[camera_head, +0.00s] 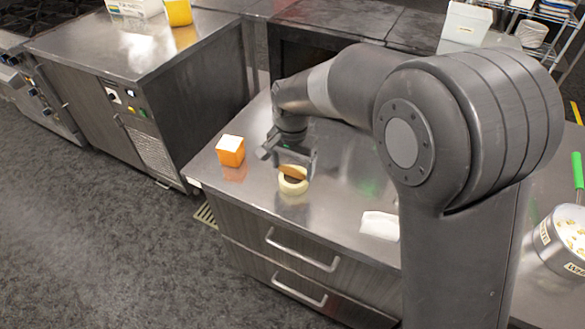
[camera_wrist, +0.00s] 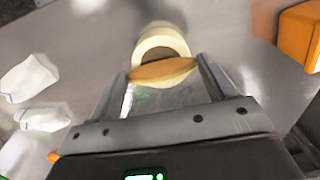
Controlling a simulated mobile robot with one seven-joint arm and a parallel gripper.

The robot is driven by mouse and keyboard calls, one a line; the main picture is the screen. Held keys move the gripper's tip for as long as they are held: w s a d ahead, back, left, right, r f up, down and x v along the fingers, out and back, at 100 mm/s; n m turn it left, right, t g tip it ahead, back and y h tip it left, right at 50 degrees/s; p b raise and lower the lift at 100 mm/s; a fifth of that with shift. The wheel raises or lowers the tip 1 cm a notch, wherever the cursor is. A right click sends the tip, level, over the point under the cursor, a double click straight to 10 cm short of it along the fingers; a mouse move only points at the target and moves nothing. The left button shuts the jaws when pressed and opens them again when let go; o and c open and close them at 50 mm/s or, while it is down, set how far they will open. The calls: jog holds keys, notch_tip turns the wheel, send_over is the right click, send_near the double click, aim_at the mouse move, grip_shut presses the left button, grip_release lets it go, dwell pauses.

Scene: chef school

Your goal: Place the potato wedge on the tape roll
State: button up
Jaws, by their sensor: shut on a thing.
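The potato wedge (camera_wrist: 163,70) is brown-orange and lies crosswise between the two fingers of my gripper (camera_wrist: 163,73) in the wrist view. The gripper is shut on it, with a fingertip at each end. The tape roll (camera_wrist: 161,35) is cream-coloured with a dark centre hole, and the wedge covers its near edge in this view. In the head view the wedge (camera_head: 294,172) appears over the upper part of the tape roll (camera_head: 293,187), which lies on the steel counter. I cannot tell whether the wedge touches the roll.
An orange and white box (camera_head: 231,151) stands left of the roll on the counter (camera_head: 330,190). A white crumpled item (camera_head: 380,225) lies to the right. A metal pot (camera_head: 562,240) stands at the far right. The counter's front edge is close to the roll.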

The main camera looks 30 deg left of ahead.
jog(key=shift+f, duration=0.65)
jog(key=shift+f, duration=0.1)
jog(key=o, duration=1)
notch_tip(320, 180, up, 12)
jog(key=shift+r, duration=0.15)
